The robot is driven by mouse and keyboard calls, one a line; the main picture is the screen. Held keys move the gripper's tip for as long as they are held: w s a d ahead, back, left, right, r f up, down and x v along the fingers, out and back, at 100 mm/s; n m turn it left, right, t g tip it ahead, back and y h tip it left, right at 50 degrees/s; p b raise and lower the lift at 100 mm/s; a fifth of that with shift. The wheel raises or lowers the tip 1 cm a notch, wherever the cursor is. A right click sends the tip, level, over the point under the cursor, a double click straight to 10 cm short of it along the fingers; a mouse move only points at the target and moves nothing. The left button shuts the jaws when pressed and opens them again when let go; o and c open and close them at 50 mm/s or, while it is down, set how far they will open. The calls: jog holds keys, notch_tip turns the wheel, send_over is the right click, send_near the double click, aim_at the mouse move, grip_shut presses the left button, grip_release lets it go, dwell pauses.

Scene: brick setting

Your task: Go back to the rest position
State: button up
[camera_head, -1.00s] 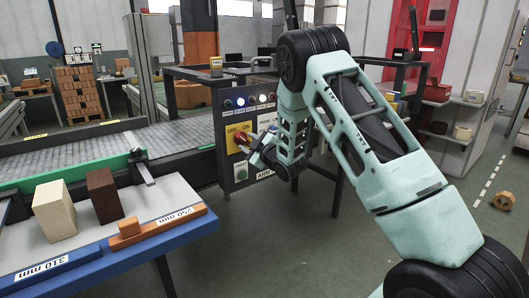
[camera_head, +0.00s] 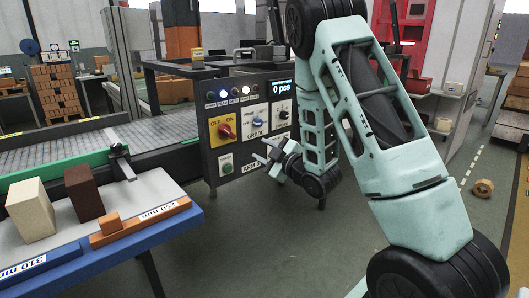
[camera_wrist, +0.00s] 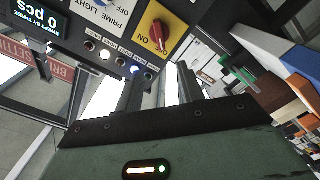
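My gripper (camera_head: 268,154) is in front of the lower right part of the control panel (camera_head: 237,177), beside the red OFF/ON knob (camera_head: 225,131). A gap shows between them. In the wrist view my gripper (camera_wrist: 158,88) has its two fingers apart with nothing between them. The red knob also shows in the wrist view (camera_wrist: 158,36), on its yellow plate beyond the fingers. The panel's display (camera_head: 283,87) reads 0 pcs. My arm is bent, with its forearm hanging down in front of the panel's right side.
A blue-edged table (camera_head: 150,240) at the left holds a beige block (camera_head: 31,211), a dark brown block (camera_head: 84,193) and an orange piece (camera_head: 110,225). A conveyor (camera_head: 60,155) runs behind it. Open floor (camera_head: 260,250) lies in front of the panel.

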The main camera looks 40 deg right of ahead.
dwell(0.5)
jog(key=a+r+m+g+y+p, duration=0.15)
jog(key=a+g+p, duration=0.3)
jog(key=a, duration=0.85)
jog(key=s+a+r+g+p, duration=0.3)
jog(key=s+a+g, duration=0.3)
jog(key=a, duration=0.5)
jog(key=s+a+r+g+p, duration=0.2)
jog(key=s+a+r+g, duration=0.1)
jog(key=s, duration=1)
jog(key=s+a+r+g+h+p, duration=0.1)
jog(key=s+a+r+g+p, duration=0.1)
jog(key=s, duration=1.1)
jog(key=a+r+g, duration=0.1)
jog(key=a+g, duration=0.1)
jog(key=a, duration=0.1)
jog(key=shift+m+g+h, duration=0.25)
